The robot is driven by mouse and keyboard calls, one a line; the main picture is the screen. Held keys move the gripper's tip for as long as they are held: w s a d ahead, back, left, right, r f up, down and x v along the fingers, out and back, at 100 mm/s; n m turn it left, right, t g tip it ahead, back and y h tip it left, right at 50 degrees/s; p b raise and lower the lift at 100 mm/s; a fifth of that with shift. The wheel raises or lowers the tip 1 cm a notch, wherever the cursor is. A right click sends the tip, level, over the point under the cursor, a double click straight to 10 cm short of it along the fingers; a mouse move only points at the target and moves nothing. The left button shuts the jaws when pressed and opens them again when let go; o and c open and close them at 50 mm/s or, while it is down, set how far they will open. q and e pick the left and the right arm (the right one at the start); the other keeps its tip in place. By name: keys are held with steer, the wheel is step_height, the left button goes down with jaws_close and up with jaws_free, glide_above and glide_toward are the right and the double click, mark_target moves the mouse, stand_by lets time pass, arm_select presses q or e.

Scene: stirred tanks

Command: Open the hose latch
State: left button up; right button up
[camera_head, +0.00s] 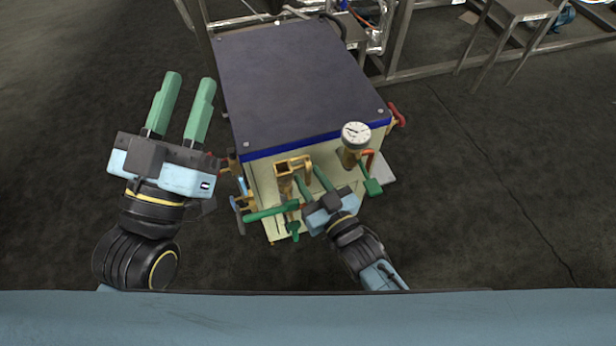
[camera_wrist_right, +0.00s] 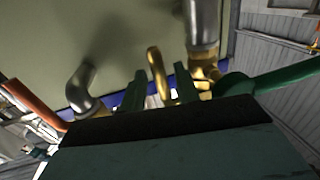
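A box-shaped tank unit with a dark lid (camera_head: 290,80) stands ahead of me, with brass fittings (camera_head: 292,168) on its near side. A brass loop (camera_wrist_right: 156,70) shows in the right wrist view, which may be the hose latch; I cannot tell for sure. My right gripper (camera_head: 309,175) is at the near side of the unit, beside the brass fittings. Its green fingers (camera_wrist_right: 160,88) are apart, with the loop appearing between their tips; contact is unclear. My left gripper (camera_head: 189,86) is left of the unit, open and empty, its fingers pointing away from me.
A green handle (camera_head: 270,213) lies left of my right gripper, and another (camera_head: 373,187) to its right. A pressure gauge (camera_head: 356,134) rises at the unit's near right corner. A metal frame (camera_head: 440,70) stands behind. The floor (camera_head: 480,200) on the right is clear.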

steer(key=shift+w+a, duration=0.35)
steer(key=shift+w, duration=0.25)
jaws_close()
